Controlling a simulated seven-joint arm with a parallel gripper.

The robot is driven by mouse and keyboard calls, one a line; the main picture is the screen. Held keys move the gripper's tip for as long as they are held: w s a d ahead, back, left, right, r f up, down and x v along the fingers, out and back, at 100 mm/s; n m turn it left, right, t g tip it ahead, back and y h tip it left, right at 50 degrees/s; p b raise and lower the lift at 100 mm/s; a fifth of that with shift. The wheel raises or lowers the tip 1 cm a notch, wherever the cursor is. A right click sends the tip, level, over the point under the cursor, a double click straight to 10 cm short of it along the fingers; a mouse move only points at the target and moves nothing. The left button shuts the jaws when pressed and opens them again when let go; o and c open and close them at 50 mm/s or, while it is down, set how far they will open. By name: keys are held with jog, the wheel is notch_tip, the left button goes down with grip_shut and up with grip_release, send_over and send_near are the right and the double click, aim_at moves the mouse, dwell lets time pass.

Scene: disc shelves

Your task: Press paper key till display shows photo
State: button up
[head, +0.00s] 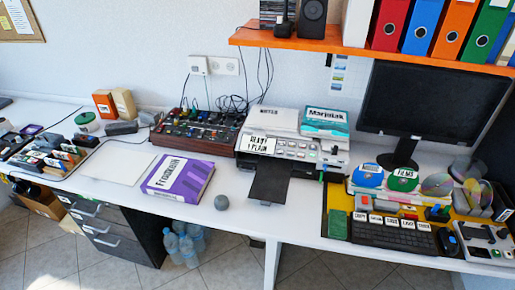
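A printer (310,164) stands at the middle of the desk against the wall. Its white display (258,143), at the left of the front panel, appears to read "READY" with "PLAIN" below. Several small light keys (292,148) sit right of the display; their labels are too small to read, so I cannot tell which is the paper key. A dark output tray (262,182) sticks out at the front. My gripper is not in view.
Two labelled items, "NOTES" (274,119) and "Marjolak" (326,121), lie on top of the printer. A monitor (432,103), keyboard (394,235) and discs (403,179) are at right. An orange shelf (330,43) hangs above.

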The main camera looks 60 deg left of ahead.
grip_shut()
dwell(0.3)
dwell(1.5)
